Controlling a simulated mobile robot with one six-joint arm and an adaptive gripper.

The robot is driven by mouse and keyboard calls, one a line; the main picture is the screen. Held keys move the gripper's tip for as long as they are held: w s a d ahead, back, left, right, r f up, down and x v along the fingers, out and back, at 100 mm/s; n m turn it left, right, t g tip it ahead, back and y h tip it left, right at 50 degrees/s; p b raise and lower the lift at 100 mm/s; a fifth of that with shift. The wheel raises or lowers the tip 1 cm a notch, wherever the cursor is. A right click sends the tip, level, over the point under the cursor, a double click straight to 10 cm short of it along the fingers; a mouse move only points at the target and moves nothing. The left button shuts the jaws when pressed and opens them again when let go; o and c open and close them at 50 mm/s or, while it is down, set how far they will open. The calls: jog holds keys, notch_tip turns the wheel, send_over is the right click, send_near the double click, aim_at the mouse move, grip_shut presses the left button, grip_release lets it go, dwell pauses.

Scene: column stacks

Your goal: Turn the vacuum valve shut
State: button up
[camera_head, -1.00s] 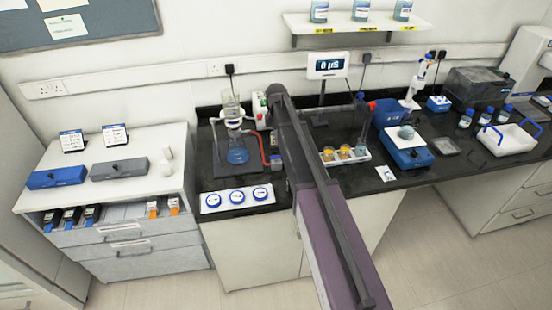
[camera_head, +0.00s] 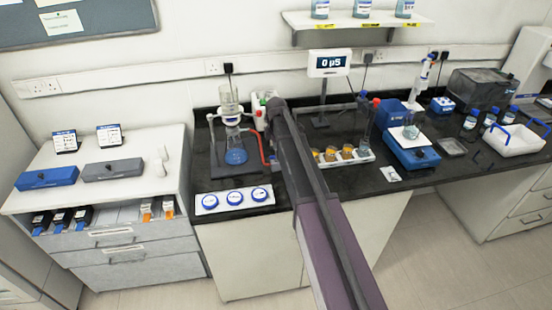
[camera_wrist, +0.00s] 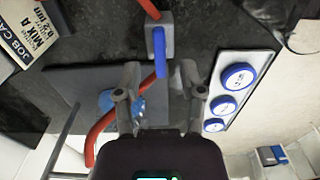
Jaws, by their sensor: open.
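The vacuum valve is a small grey block (camera_wrist: 159,36) with a blue lever (camera_wrist: 160,60), in line with red tubing (camera_wrist: 108,130) in the wrist view. My gripper (camera_wrist: 160,92) is open. Its two fingers stand apart on either side, and the lever's free end points into the space between them. I cannot tell how close they are in depth. In the head view the red tubing (camera_head: 264,150) runs from the filter flask (camera_head: 236,156) with blue liquid towards my arm. My arm hides the gripper there.
A white tray with blue round lids (camera_head: 235,198) lies at the bench's front edge, close to my right finger in the wrist view. A job card box (camera_wrist: 28,30) stands upper left there.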

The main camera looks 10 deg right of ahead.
jog(key=shift+f+b, duration=0.8)
jog(key=shift+f, duration=0.25)
grip_shut()
